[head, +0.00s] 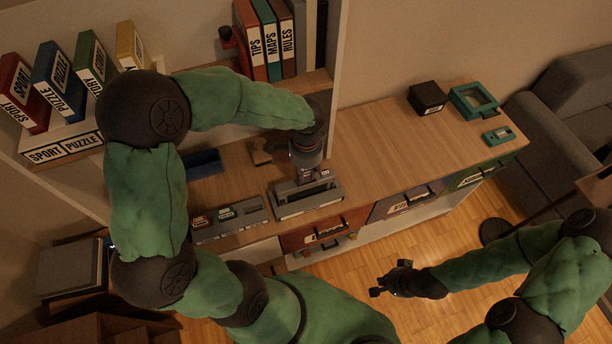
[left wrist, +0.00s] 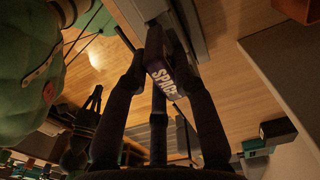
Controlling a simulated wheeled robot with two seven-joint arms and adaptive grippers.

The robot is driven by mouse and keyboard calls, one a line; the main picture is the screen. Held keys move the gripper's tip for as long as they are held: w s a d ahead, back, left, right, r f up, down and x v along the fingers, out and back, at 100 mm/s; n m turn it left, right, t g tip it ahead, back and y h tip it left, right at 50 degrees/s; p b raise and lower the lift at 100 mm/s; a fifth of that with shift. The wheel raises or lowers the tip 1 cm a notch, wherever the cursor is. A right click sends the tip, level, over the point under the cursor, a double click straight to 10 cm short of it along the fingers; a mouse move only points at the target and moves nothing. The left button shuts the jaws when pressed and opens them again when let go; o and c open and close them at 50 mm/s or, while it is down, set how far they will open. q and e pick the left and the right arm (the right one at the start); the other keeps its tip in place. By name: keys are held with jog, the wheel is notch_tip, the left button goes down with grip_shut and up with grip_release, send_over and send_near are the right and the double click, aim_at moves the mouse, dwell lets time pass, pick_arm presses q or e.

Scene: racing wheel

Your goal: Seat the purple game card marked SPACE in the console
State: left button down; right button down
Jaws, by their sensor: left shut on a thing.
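The purple game card marked SPACE (left wrist: 163,77) is between the fingers of my left gripper (left wrist: 157,70) in the left wrist view, its white lettering readable. In the head view the left gripper (head: 306,163) points down over the grey console (head: 310,201), with a small purple part of the card (head: 306,174) showing below the fingers. The card's lower edge is at or just above the console's dark top; I cannot tell whether it is in the slot. My right gripper (head: 388,282) is empty and open, over the floor in front of the cabinet.
A grey card holder (head: 230,220) stands left of the console. A blue tray (head: 203,163) lies behind it. A black box (head: 427,98) and teal cases (head: 474,101) stand at the far right. The wooden top between is clear. Labelled drawers (head: 402,203) are below.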

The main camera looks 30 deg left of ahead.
aim_at(306, 176)
pick_arm(q)
jog(key=shift+w+a+f+b, duration=0.15)
jog(key=shift+f+b, duration=0.1)
jog(key=shift+f, duration=0.7)
jog(key=shift+w+f+b, duration=0.1)
jog(key=shift+f+b, duration=0.1)
jog(key=shift+f, duration=0.75)
jog(key=shift+f, duration=0.15)
jog(key=c, duration=1)
grip_release()
jog(key=shift+r, duration=0.25)
notch_tip(306, 176, up, 12)
jog(key=p, duration=0.2)
jog(key=shift+p, duration=0.4)
jog(key=shift+f, duration=0.1)
